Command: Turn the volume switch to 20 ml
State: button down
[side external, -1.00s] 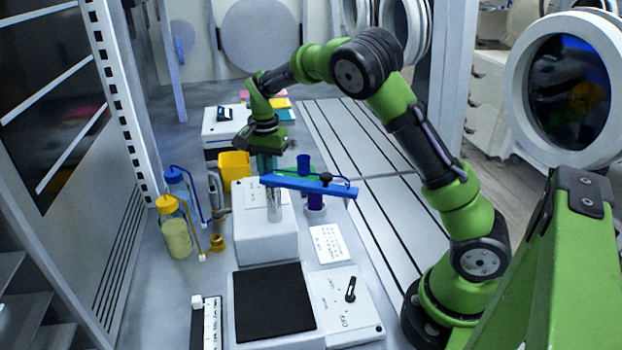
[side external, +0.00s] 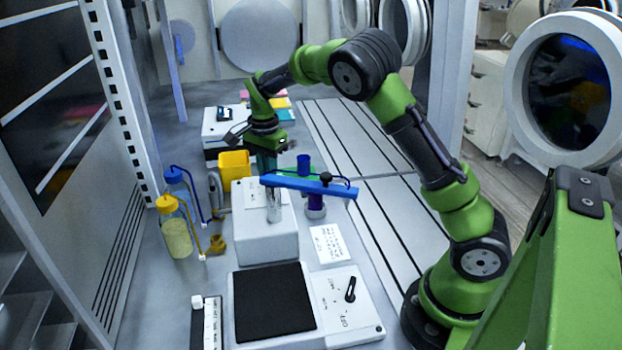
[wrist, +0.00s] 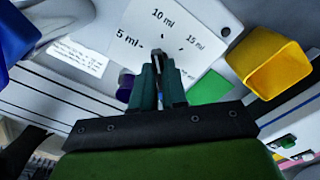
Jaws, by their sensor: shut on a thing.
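The volume switch (wrist: 157,52) is on a white panel (wrist: 220,22) in the wrist view. Its panel carries the marks 5 ml, 10 ml and 15 ml, and another label at the lower right is partly hidden by a finger. My gripper (wrist: 157,72) has its teal fingers closed on the switch, with only its dark end showing above them. The fingers hide most of the switch, so its exact setting is hard to read. In the side view my gripper (side external: 267,160) is low, behind the blue bar, and the switch is hidden.
A yellow bin (side external: 234,168) stands left of my gripper. A blue bar (side external: 300,184) crosses in front, above a white block (side external: 265,240). A purple container (side external: 316,205) stands to the right. Blue-capped and yellow-capped bottles (side external: 177,238) are at the left.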

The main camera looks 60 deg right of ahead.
jog(key=c, duration=1.2)
grip_release()
jog(key=shift+o, duration=0.2)
jog(key=shift+r, duration=0.1)
notch_tip(320, 180, up, 17)
